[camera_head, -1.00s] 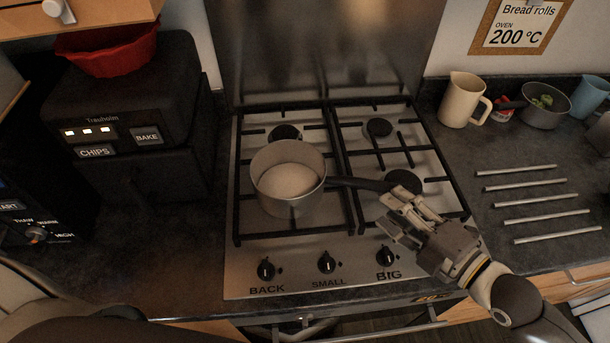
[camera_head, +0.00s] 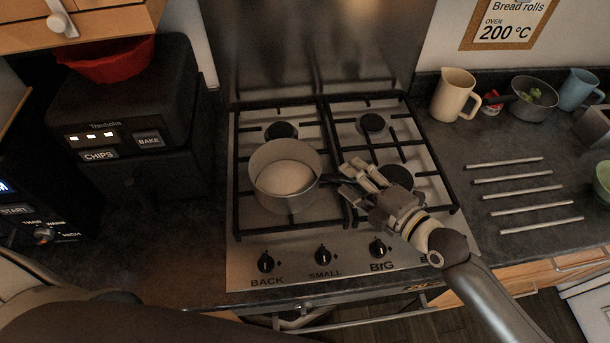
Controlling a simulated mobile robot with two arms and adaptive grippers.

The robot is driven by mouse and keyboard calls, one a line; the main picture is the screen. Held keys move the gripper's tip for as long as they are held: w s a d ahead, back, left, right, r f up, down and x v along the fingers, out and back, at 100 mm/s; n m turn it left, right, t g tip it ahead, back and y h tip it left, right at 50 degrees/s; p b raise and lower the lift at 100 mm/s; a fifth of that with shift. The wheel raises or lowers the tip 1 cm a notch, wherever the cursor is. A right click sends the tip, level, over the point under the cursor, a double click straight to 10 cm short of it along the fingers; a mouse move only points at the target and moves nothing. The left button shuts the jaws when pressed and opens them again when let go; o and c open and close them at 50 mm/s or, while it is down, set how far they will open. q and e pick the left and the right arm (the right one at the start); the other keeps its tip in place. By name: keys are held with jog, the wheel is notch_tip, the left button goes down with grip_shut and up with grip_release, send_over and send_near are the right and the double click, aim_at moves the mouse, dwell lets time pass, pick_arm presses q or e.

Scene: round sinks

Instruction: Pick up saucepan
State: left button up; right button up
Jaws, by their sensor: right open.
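A grey saucepan (camera_head: 262,187) with pale contents stands upright on the left front burner of the gas hob (camera_head: 238,262). Its dark handle points right, and most of it is hidden behind my right gripper. My right gripper (camera_head: 352,183) is open, with its fingers over or around the handle close to the pan's wall; I cannot tell whether they touch it. My left gripper is not in view.
A black oven unit (camera_head: 150,190) with a red bowl (camera_head: 108,66) on top stands left of the hob. A cream jug (camera_head: 453,95), a grey pan (camera_head: 534,97) and a blue mug (camera_head: 577,90) stand at the back right. Metal bars (camera_head: 517,185) lie on the right counter.

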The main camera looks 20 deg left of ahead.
jog(key=shift+c, duration=0.5)
grip_shut()
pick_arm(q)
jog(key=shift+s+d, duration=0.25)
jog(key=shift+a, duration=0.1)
pick_arm(e)
jog(key=shift+r, duration=0.15)
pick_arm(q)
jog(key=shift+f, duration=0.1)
pick_arm(e)
jog(key=shift+r, duration=0.15)
